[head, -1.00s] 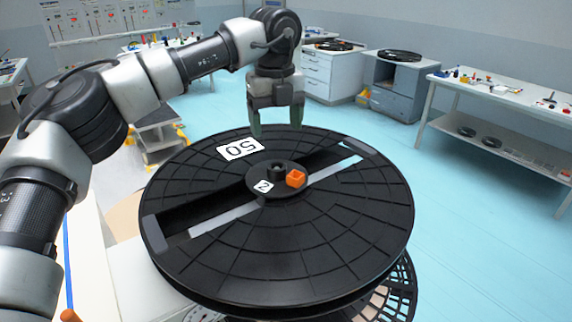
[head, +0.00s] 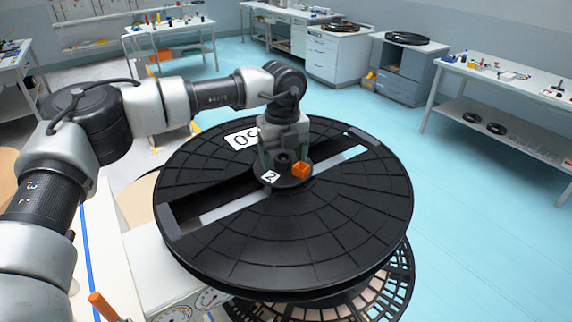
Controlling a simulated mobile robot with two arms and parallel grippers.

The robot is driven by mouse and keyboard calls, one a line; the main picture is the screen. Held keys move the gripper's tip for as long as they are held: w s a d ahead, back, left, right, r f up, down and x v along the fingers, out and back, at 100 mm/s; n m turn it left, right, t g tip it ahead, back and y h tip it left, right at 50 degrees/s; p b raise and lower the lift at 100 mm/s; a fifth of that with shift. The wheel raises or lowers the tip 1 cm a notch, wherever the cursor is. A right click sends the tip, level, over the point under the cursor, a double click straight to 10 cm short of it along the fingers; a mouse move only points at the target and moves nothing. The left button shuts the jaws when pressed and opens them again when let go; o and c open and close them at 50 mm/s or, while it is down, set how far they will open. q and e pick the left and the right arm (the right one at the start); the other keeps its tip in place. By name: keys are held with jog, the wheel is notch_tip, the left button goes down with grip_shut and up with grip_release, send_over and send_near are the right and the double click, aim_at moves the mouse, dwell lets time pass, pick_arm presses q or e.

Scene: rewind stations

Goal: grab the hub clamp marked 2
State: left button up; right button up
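The hub clamp marked 2 (head: 270,176) sits at the centre of a large black reel (head: 300,232). It is a dark round hub with a white "2" label, a short dark post and an orange block (head: 302,170) on its right side. My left gripper (head: 284,160) points down over the hub, its fingers on either side of the dark post. The fingers look apart; whether they touch the post cannot be told. My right gripper is not in view.
The reel carries a white number label (head: 243,138) and a long slot across its face. A black slotted reel (head: 375,297) lies below it. Workbenches and cabinets (head: 403,70) stand far back. The blue floor at right is clear.

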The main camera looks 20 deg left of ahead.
pick_arm(q)
jog(key=shift+r, duration=0.1)
jog(key=c, duration=1.2)
jog(key=shift+o, duration=0.2)
